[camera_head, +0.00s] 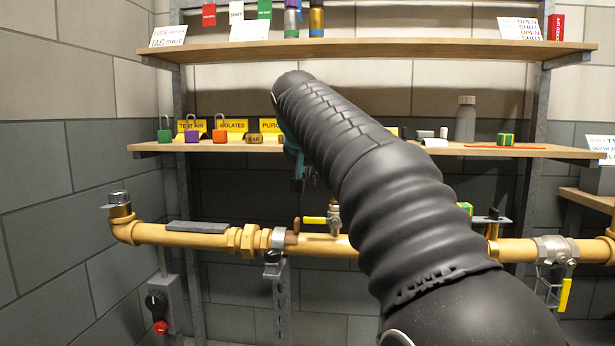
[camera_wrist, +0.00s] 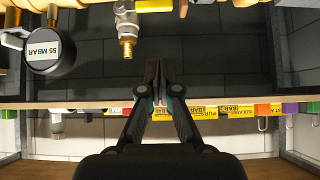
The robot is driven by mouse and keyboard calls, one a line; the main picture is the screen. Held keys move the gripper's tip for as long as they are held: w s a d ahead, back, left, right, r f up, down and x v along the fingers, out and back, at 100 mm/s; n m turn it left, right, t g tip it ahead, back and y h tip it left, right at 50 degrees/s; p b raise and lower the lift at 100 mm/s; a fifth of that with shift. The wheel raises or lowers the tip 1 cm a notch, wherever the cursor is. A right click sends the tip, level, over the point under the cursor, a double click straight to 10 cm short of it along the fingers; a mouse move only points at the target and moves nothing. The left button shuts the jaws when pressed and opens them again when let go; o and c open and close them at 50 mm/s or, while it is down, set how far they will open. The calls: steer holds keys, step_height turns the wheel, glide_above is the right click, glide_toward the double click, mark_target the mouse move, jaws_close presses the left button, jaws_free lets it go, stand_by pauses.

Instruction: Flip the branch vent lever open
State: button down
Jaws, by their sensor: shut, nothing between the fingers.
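In the head view a small branch valve (camera_head: 334,217) stands on the yellow gas pipe (camera_head: 190,236). Its yellow lever (camera_head: 315,220) lies level and points left. In the wrist view the valve body (camera_wrist: 125,10) and a brass fitting (camera_wrist: 127,42) show at the top, with the yellow lever (camera_wrist: 155,5) beside them, partly cut by the frame edge. My gripper (camera_wrist: 152,66) is shut and empty, its fingertips apart from the lever and the fitting. In the head view my arm hides most of the gripper; only a teal part shows above the valve.
A round gauge marked 55 MBAR (camera_wrist: 48,45) is beside the valve in the wrist view. A wooden shelf (camera_head: 230,145) with padlocks and yellow tags is above the pipe. A larger valve with a yellow handle (camera_head: 564,295) is at right. My arm covers the middle of the pipe.

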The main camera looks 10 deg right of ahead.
mark_target(322, 220)
steer(key=w+d+f+b, duration=0.1)
steer(key=w+f, duration=0.2)
steer(key=f, duration=0.5)
steer(key=shift+w+d, duration=0.15)
steer(key=shift+w, duration=0.25)
steer(key=shift+d+f, duration=0.1)
steer(key=shift+f, duration=0.05)
